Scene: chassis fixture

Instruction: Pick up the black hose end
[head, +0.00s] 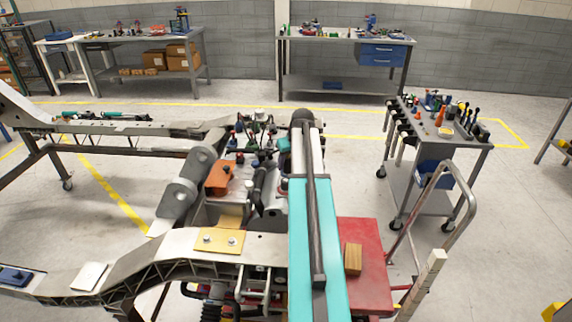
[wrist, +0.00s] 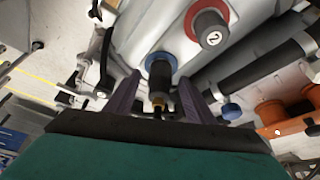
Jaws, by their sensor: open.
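In the wrist view, a black cylindrical hose end (wrist: 160,72) with a brass-coloured tip stands at a blue ring on the grey metal housing. My gripper (wrist: 160,92) is open, with one dark purple finger on each side of the black end. I see no finger closed on it, and I cannot tell whether either finger touches it. In the head view my teal arm reaches forward over the chassis, and my gripper cannot be made out there.
A dark cap marked 2 with a red ring (wrist: 208,26) sits close by on the housing. Orange fittings (wrist: 270,112) and a blue knob (wrist: 231,111) lie to the right. The chassis frame (head: 150,262) surrounds the work area. A tool cart (head: 440,140) stands at right.

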